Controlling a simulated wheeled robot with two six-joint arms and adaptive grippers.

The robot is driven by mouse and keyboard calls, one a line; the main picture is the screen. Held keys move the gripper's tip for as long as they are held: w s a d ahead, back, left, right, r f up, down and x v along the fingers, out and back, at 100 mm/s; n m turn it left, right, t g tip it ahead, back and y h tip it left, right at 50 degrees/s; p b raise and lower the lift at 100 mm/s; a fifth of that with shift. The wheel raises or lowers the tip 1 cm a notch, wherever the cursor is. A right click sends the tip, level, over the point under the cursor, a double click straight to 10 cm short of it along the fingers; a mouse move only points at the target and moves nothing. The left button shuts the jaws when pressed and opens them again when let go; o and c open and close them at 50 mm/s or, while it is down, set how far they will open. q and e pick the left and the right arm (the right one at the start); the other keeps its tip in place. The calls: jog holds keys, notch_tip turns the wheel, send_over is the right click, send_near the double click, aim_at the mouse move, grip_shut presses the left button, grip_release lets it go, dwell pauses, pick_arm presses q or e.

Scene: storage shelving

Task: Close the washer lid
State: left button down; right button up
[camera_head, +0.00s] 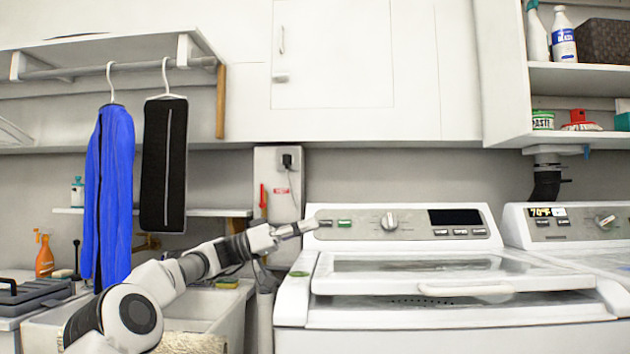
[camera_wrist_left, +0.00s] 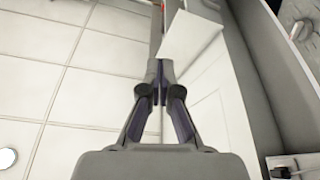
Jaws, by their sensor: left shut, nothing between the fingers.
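The washer (camera_head: 440,343) stands in the middle right of the head view, with its control panel and knob at the back. Its lid (camera_head: 395,265) has a dark glass window and a white front handle (camera_head: 467,289). The lid looks slightly raised at the front, with a dark gap and part of the perforated interior showing below its front edge. My left gripper (camera_head: 306,227) is near the left end of the control panel, behind and left of the lid, and appears clear of it. In the left wrist view its fingers (camera_wrist_left: 160,68) are shut and empty. My right gripper is not seen.
A second machine (camera_head: 575,225) stands close at the right. Upper cabinets (camera_head: 350,55) and a shelf (camera_head: 575,80) with bottles hang above. Blue clothing (camera_head: 112,190) and a black garment (camera_head: 163,165) hang at the left. A sink (camera_head: 215,305) is left of the washer.

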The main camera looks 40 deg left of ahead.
pick_arm(q)
jog(key=f+m+b, duration=0.1)
jog(key=f+b, duration=0.1)
jog(key=s+f+m+b, duration=0.1)
jog(key=f+b, duration=0.1)
jog(key=d+f+m+g+h+b, duration=0.1)
jog(key=f+b, duration=0.1)
jog(key=shift+s+f, duration=0.15)
jog(key=shift+f, duration=0.15)
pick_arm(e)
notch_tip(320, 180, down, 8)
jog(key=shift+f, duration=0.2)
pick_arm(q)
jog(key=shift+r, duration=0.1)
